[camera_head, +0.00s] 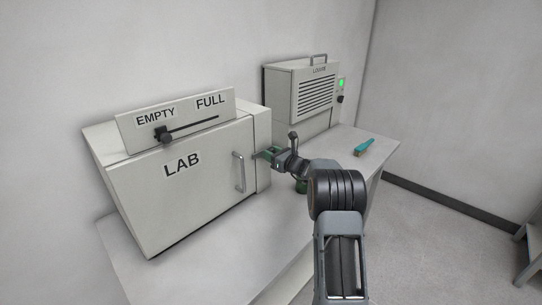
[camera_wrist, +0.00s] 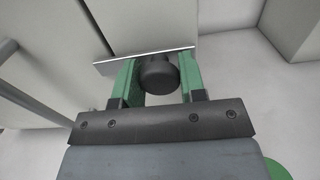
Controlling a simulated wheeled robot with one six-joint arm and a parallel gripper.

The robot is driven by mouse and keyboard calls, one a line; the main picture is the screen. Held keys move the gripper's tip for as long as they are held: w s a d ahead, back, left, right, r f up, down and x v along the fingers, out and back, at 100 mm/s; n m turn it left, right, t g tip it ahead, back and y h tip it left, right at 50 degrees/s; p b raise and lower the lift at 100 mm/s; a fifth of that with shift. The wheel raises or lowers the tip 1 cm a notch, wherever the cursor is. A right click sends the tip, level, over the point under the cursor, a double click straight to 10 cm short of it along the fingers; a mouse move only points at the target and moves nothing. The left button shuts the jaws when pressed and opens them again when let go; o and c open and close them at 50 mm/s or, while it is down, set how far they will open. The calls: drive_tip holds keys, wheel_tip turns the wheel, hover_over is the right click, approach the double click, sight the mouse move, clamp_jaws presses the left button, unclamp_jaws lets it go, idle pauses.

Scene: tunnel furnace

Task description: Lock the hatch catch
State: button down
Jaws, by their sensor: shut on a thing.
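The large LAB box (camera_head: 190,185) has a front door with a vertical grey handle (camera_head: 239,172), which also shows in the wrist view (camera_wrist: 30,100). My gripper (camera_head: 267,155) is at the box's right end, beside the handle. In the wrist view its green fingers (camera_wrist: 158,78) are shut on a dark round knob (camera_wrist: 157,72), which seems to be the hatch catch. The knob sits by a thin metal plate (camera_wrist: 140,60) across the seam between door and frame. In the head view my gripper hides the catch, so its position there cannot be told.
A slider (camera_head: 165,134) on the EMPTY/FULL panel (camera_head: 190,115) stands near EMPTY. A louvred unit (camera_head: 310,92) with a green light (camera_head: 341,83) stands behind. A teal object (camera_head: 371,146) lies on the table's right part (camera_head: 365,165), with clear tabletop around it.

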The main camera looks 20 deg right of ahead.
drive_tip(key=c, duration=0.7)
unclamp_jaws()
drive_tip(key=shift+s, duration=0.15)
drive_tip(key=b+v, duration=0.2)
drive_tip(key=v, duration=1.1)
drive_tip(key=shift+s+d+b, duration=0.2)
drive_tip(key=shift+s+b, duration=0.1)
